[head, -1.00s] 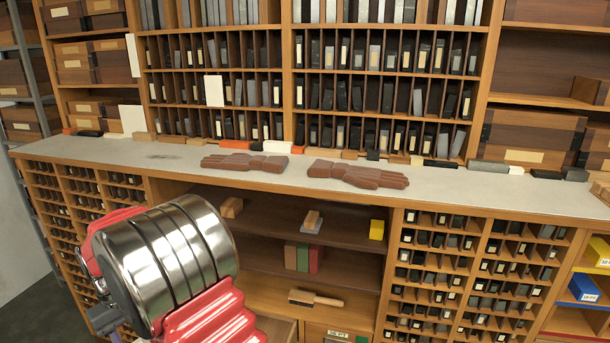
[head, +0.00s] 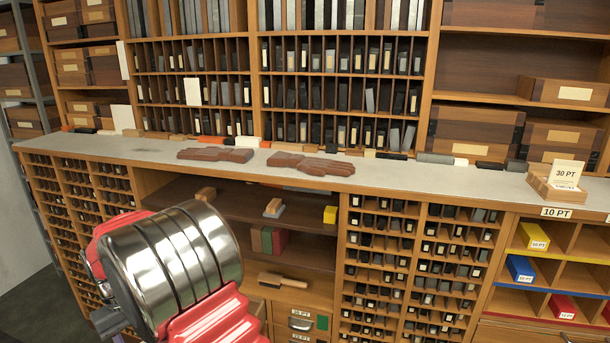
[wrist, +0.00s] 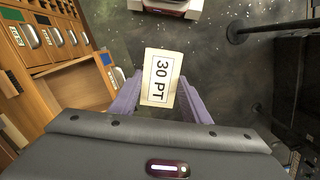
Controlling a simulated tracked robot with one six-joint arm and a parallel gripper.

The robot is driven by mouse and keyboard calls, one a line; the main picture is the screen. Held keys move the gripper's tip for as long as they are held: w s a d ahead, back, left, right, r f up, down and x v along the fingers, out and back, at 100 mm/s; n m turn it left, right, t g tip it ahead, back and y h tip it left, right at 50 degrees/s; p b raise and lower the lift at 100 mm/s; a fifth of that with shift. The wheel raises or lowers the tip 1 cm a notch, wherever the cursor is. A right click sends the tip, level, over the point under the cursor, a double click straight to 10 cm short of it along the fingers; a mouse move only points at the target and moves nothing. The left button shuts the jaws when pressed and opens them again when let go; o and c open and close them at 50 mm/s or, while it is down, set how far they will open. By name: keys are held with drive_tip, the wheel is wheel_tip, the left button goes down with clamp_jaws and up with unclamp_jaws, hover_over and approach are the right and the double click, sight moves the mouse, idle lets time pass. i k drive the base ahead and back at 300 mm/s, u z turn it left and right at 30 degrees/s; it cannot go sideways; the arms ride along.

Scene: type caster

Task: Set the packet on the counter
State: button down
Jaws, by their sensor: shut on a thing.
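The packet (wrist: 162,78) is a pale block with a black-framed "30 PT" label, seen in the wrist view. My gripper (wrist: 158,92) is shut on it, with a purple finger on each side, and holds it above the dark floor. The counter (head: 400,178) is a long light-grey top across the head view, with a wooden edge. In the head view my shiny arm covers the lower left, and the packet is hidden.
Small blocks line the back edge. The grey surface between gloves and holder is clear. Open cubbies and shelves lie below.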

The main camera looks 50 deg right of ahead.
sight(418, 178)
drive_tip(key=z, duration=0.05)
drive_tip(key=k, duration=1.5)
drive_tip(key=z, duration=0.95)
drive_tip(key=i, duration=1)
drive_tip(key=z, duration=0.05)
